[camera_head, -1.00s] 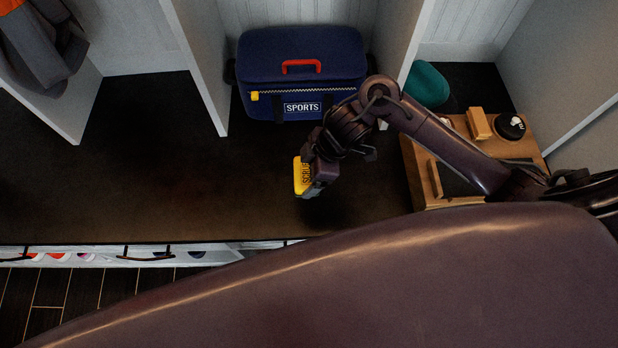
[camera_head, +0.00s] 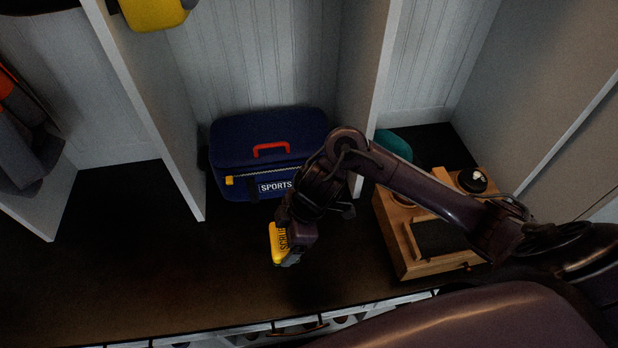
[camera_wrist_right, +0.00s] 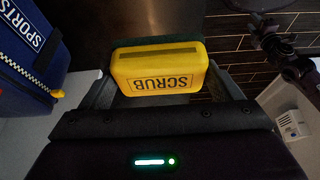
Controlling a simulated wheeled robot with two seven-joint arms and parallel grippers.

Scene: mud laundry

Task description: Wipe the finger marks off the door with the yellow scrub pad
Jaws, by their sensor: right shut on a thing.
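The yellow scrub pad (camera_head: 279,243), lettered SCRUB, is in my right gripper (camera_head: 290,247), above the dark bench in the head view. In the right wrist view the pad (camera_wrist_right: 160,68) sits between the two fingers of the right gripper (camera_wrist_right: 160,85), which is shut on it. A dark green layer shows along the pad's far edge. A plain grey panel stands at the far right of the head view; I cannot tell whether it is the door, and no finger marks can be made out. My left gripper is not in view.
A navy SPORTS bag (camera_head: 268,150) stands in the middle cubby behind my right gripper. A wooden box (camera_head: 398,240) with a dark round lidded item (camera_head: 471,181) is to the right. Upright dividers split the cubbies. The dark bench (camera_head: 130,270) is clear at left.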

